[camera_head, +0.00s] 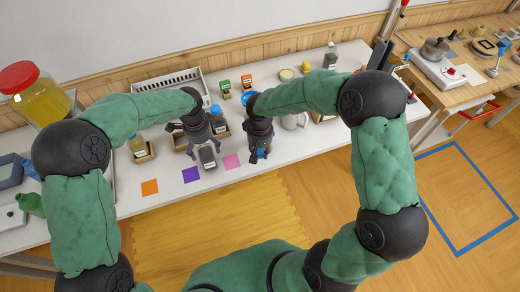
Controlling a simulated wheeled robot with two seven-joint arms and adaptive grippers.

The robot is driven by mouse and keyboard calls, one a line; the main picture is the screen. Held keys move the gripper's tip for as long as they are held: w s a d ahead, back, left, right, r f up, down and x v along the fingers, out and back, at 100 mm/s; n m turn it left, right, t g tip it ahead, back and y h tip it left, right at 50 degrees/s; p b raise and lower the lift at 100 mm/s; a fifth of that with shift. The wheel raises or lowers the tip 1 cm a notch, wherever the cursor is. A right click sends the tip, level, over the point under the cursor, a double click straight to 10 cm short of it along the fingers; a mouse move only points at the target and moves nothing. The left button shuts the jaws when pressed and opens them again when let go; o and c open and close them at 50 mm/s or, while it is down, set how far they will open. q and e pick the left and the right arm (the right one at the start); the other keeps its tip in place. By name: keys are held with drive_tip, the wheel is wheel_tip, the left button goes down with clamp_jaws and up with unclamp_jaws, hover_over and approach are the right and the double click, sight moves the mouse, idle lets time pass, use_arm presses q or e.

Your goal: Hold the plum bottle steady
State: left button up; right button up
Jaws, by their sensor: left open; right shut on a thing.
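My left gripper (203,146) is open at the table's middle, pointing down. A small grey bottle with a white label (208,158) stands at its fingertips; I cannot tell whether they touch. My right gripper (259,152) points down to the right of it, beside the pink square. It is shut on a small dark thing with a blue part, mostly hidden by the fingers. I cannot make out a plum colour on either, so I cannot tell which is the plum bottle.
Orange (149,187), purple (190,175) and pink (231,162) squares lie along the front edge. A yellow bottle (138,146) and a blue-capped bottle (217,116) stand in wooden holders. A white mug (291,122) is right of my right gripper. The table's front right is clear.

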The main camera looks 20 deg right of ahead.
sight(260, 153)
use_arm(q)
wheel_tip(260, 153, down, 5)
drive_tip(key=b, duration=0.3)
drive_tip(key=shift+f+b, duration=0.15)
drive_tip(key=shift+b, duration=0.2)
use_arm(e)
wheel_tip(260, 153, down, 4)
drive_tip(key=shift+f, duration=0.2)
use_arm(q)
drive_tip(key=c, duration=1.4)
drive_tip(key=o, duration=1.6)
wheel_tip(260, 153, up, 12)
drive_tip(key=shift+r, duration=0.1)
